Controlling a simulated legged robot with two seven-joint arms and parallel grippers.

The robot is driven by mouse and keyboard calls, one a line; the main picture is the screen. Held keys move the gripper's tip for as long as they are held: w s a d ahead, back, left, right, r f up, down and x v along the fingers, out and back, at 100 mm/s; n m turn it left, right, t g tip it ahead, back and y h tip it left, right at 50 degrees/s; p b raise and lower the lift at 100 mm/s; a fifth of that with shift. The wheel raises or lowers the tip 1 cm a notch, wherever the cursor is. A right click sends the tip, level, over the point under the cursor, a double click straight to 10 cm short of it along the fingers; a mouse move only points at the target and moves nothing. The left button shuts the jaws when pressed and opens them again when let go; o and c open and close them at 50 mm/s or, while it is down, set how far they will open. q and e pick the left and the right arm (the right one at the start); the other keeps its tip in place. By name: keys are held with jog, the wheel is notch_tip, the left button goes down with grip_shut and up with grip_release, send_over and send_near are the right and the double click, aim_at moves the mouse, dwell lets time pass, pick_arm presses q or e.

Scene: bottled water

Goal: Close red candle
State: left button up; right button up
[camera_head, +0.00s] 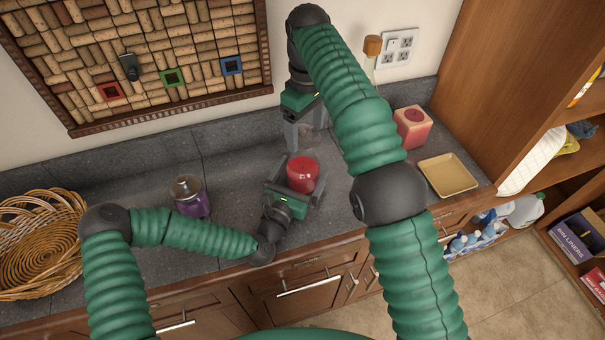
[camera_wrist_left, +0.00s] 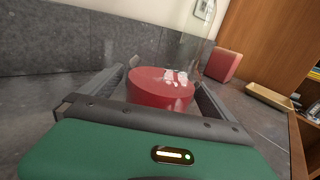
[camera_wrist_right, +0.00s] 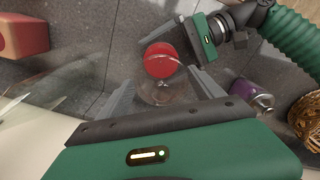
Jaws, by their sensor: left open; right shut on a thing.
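The red candle (camera_head: 302,175) stands on the grey counter. My left gripper (camera_head: 296,184) is open, with its fingers on either side of the candle. The candle's red top (camera_wrist_left: 158,84) fills the gap between those fingers in the left wrist view. My right gripper (camera_head: 307,132) points down just behind the candle, above the counter. It is shut on a clear glass lid (camera_wrist_right: 163,92), which is hard to see in the head view. In the right wrist view the lid's outline partly overlaps the red candle (camera_wrist_right: 160,60); whether they touch cannot be told.
A purple jar candle (camera_head: 192,200) with a clear lid stands left of my left gripper. A wicker basket (camera_head: 38,245) is at the far left. A wooden shelf borders the right.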

aim_at(306, 138)
pick_arm(q)
jog(key=c, duration=1.9)
jog(key=shift+c, duration=0.4)
pick_arm(e)
jog(key=shift+s+f, duration=0.15)
jog(key=shift+f, duration=2.2)
